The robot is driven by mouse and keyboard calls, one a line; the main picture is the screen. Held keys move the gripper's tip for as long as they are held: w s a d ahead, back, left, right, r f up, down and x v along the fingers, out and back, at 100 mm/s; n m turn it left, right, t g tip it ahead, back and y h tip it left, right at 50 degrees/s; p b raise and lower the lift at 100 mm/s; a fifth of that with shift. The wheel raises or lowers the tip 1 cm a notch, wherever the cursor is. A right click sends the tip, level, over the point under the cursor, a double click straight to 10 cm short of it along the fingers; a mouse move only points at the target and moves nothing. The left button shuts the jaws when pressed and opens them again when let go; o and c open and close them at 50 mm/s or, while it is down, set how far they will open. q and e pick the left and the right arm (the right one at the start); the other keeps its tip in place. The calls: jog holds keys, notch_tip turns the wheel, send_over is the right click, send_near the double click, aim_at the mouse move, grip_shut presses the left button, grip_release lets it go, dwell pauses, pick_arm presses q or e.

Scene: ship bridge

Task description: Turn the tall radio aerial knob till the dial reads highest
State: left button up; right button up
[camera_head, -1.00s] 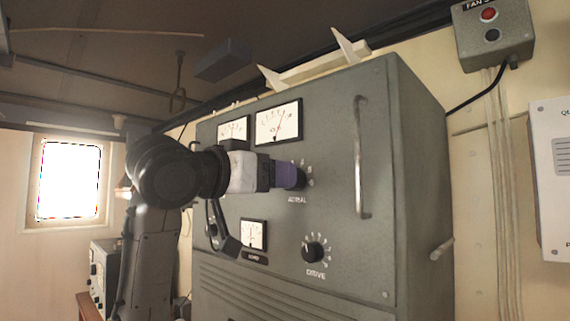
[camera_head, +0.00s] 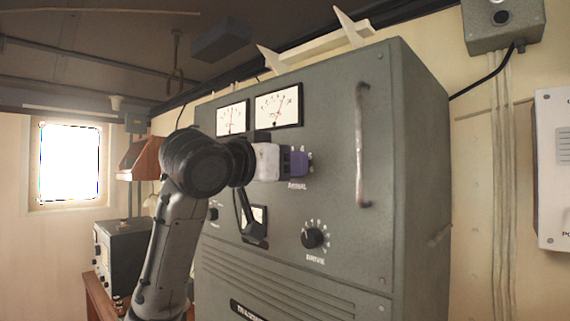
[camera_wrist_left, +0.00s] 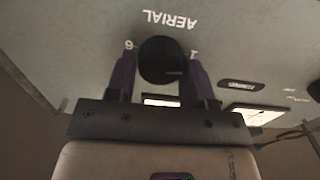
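The tall grey radio cabinet (camera_head: 330,185) fills the middle of the head view. Its black AERIAL knob (camera_wrist_left: 160,62) shows in the left wrist view between the two purple fingers of my left gripper (camera_wrist_left: 161,72). The fingers stand open on either side of the knob, with a thin gap at each side. In the head view the purple fingers (camera_head: 298,164) hide most of the knob. The large upper dial (camera_head: 278,105) has its needle leaning a little right of upright. A second dial (camera_head: 232,118) is left of it. My right gripper is out of view.
A DRIVE knob (camera_head: 313,238) sits below the AERIAL knob. A vertical handle (camera_head: 362,145) stands out from the cabinet's right side. A small lower dial (camera_head: 260,214) is partly behind my left arm. A fan switch box (camera_head: 503,25) hangs at upper right.

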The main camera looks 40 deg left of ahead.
pick_arm(q)
jog(key=c, duration=0.5)
jog(key=shift+o, duration=0.2)
jog(key=m, duration=0.7)
jog(key=shift+d+m, duration=0.15)
jog(key=shift+m, duration=0.45)
jog(key=o, duration=0.9)
